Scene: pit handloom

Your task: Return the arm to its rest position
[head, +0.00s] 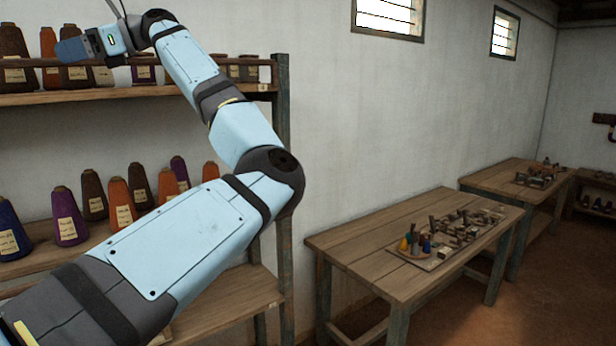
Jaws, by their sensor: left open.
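My left arm comes in from the lower left and bends up and back to the upper left. Its gripper (82,44) is open, in front of the upper shelf with its yarn cones, and I see nothing held in it. The fingers show small and partly against the cones behind, so I cannot tell whether they touch anything. My right gripper is not in view.
A wooden shelf rack (283,110) with several labelled yarn cones (122,203) stands at the left, partly behind my arm. A wooden table (350,243) with a tray of small tools (432,263) stands at the right. Another table (490,178) is behind. Floor at the lower right is clear.

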